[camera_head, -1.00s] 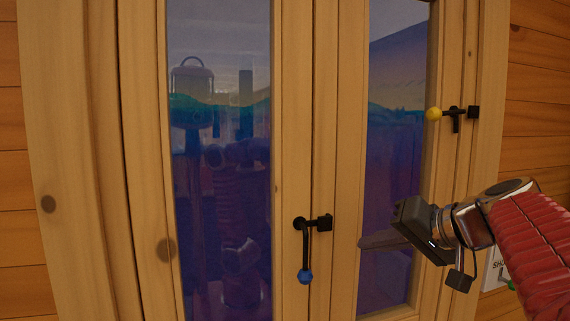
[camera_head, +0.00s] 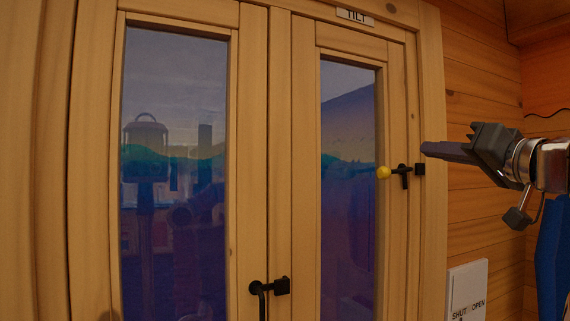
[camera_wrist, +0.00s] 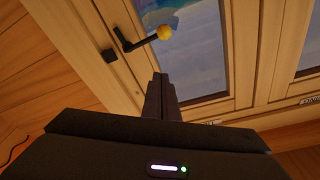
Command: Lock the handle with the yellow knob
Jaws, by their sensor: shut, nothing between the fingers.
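The handle (camera_head: 400,170) with the yellow knob (camera_head: 384,172) is a black lever on the right window sash, near its right frame. The lever lies level, with the knob at its left end and a short black stub pointing down from the pivot. A black block (camera_head: 419,169) sits just right of it. In the wrist view the yellow knob (camera_wrist: 165,32) and the block (camera_wrist: 109,55) show at the top. My gripper (camera_head: 426,149) is shut and empty. Its fingertips appear slightly above and right of the handle; I cannot tell the depth between them.
A second black handle (camera_head: 262,288) is on the middle post, its lever pointing down and its lower end out of view. A sign (camera_head: 354,17) is above the window. A white SHUT/OPEN plate (camera_head: 467,290) is on the log wall at right.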

